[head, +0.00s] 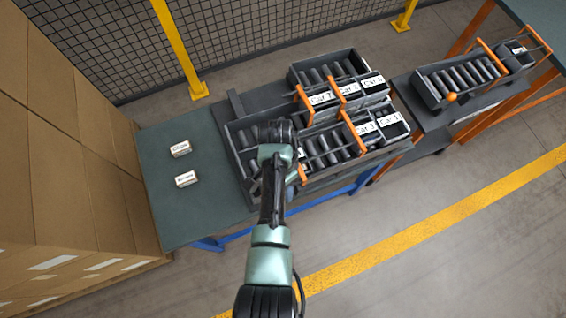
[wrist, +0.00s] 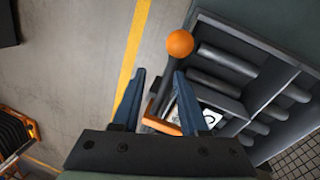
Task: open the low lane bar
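In the wrist view my gripper (wrist: 159,72) is open, with its two blue fingers apart. A dark lever with an orange ball knob (wrist: 180,43) runs between or just beyond the fingers, close to the right one; I cannot tell whether they touch. An orange bar (wrist: 161,125) joins the lever's lower end, at the side of a grey roller lane (wrist: 225,62).
A higher rack (head: 297,76) with boxes labelled "Car" stands behind. Another rack (head: 428,92) with an orange knob is at the right. Two small labelled blocks (head: 181,148) (head: 186,179) lie on the green bench top (head: 160,220). Cardboard boxes (head: 70,180) stand left; floor in front is clear.

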